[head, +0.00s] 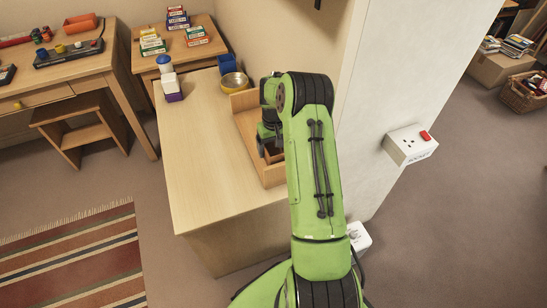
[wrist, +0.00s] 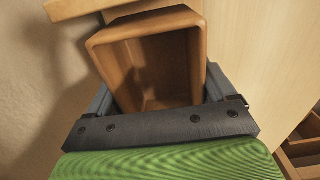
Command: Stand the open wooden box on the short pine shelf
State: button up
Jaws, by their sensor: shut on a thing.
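The open wooden box (wrist: 151,68) fills the middle of the wrist view, its open side facing the camera and its inside looking empty. My gripper (wrist: 163,84) is shut on it, with one dark finger along each side. In the head view my gripper (head: 268,134) is mostly hidden behind my green arm, and only a small brown part of the box (head: 273,155) shows below it. A low pine piece, apparently the short pine shelf (head: 247,128), stands on the pale wooden cabinet top beside the wall. The box is over or within it; I cannot tell whether they touch.
The cabinet top (head: 200,160) is clear at its left and front. A yellow bowl (head: 235,81), a blue container (head: 227,63) and a stacked white-and-purple item (head: 170,85) stand at its back. A wall (head: 380,90) closes the right side.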

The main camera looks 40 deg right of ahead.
aim_at(274, 154)
notch_tip(274, 154, down, 4)
jog(key=shift+f+b, duration=0.15)
jog(key=shift+b, duration=0.4)
jog(key=shift+f, duration=0.2)
jog(key=o, duration=1)
jog(key=shift+r, duration=0.1)
